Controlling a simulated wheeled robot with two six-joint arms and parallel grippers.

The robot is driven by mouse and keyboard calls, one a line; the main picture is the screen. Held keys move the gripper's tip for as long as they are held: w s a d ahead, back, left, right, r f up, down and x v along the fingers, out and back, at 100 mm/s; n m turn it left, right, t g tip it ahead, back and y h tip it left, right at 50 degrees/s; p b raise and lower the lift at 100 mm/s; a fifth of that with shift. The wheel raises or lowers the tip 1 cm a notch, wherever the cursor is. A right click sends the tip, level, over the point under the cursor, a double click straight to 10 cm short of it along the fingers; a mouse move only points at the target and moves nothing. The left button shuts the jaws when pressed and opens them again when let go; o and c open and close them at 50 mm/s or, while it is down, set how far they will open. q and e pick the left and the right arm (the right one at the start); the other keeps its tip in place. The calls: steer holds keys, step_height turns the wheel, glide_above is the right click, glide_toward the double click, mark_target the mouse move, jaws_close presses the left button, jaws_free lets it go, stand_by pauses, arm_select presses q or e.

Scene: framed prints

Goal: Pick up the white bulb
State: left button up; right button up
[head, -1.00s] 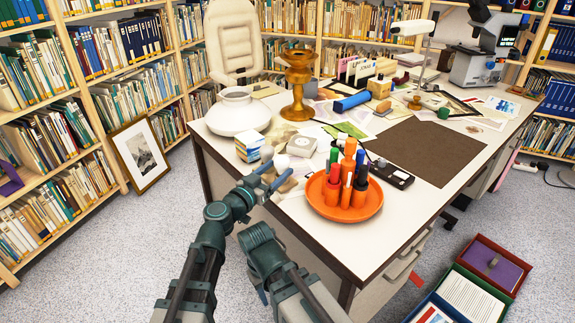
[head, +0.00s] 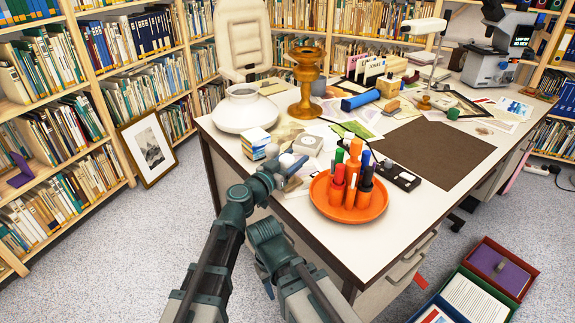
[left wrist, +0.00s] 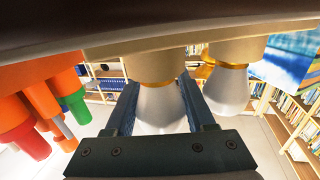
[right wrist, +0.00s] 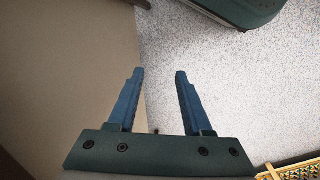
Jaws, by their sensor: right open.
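A white bulb (left wrist: 160,108) with a gold ring and a beige base stands between the two fingers of my left gripper (left wrist: 160,98) in the left wrist view. The fingers are apart, one on each side of it; I cannot tell if they touch it. In the head view my left gripper (head: 279,171) is at the table's near left edge, and partly hides this bulb (head: 287,160). A second pale bulb (left wrist: 228,88) is beside it, also in the head view (head: 271,150). My right gripper (right wrist: 160,95) is open and empty, below the tabletop.
An orange tray (head: 376,211) with several orange cups and markers is right of the bulbs. A small blue-white box (head: 256,143) and a white vase (head: 244,111) are behind them. A brown mat (head: 432,150) covers the table's right part. Open boxes (head: 487,280) lie on the floor.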

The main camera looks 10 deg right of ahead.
arm_select(q)
jaws_close()
steer(key=shift+r, duration=0.15)
arm_select(e)
steer(key=shift+r, duration=0.1)
